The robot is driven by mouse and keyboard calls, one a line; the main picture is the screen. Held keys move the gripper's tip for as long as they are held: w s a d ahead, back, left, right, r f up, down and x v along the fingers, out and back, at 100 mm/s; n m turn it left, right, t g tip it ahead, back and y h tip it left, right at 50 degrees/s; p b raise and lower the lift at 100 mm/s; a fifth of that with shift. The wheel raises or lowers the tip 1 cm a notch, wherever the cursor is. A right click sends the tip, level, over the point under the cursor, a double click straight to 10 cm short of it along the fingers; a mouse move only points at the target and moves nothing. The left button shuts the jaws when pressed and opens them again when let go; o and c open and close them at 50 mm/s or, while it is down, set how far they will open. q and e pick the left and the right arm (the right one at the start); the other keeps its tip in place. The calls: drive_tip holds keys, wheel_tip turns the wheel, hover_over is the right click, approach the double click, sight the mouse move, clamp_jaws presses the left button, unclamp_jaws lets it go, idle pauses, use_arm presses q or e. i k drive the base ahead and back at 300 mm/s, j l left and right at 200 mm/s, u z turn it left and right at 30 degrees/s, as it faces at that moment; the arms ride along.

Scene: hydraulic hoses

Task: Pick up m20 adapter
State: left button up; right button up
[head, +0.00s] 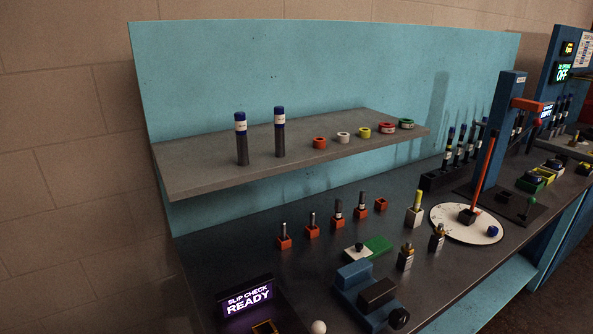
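No part is readable as the M20 adapter by its label at this size. Several small metal fittings stand upright in orange-red square holders in a row on the dark bench: a thin one (284,230), another thin one (312,219), and two thicker dark ones with pale bands, the first (338,208) and the second (361,199). An orange-red holder (381,204) at the row's right end looks empty. Two dark-and-brass fittings stand nearer the front, one on the left (405,257) and one on the right (436,238). Neither of my grippers is in view.
A grey shelf (200,182) holds two blue-capped cylinders (241,137) and several coloured rings (343,138). A blue device (368,292), a lit "SLIP CHECK READY" sign (248,301) and a white dial (450,228) with an orange lever stand on the bench (215,255).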

sight(404, 261)
drive_tip(key=i+l+u, duration=0.15)
drive_tip(key=l+u, duration=0.3)
drive_tip(key=l, duration=0.2)
drive_tip(key=l+u, duration=0.4)
drive_tip(key=l, duration=0.25)
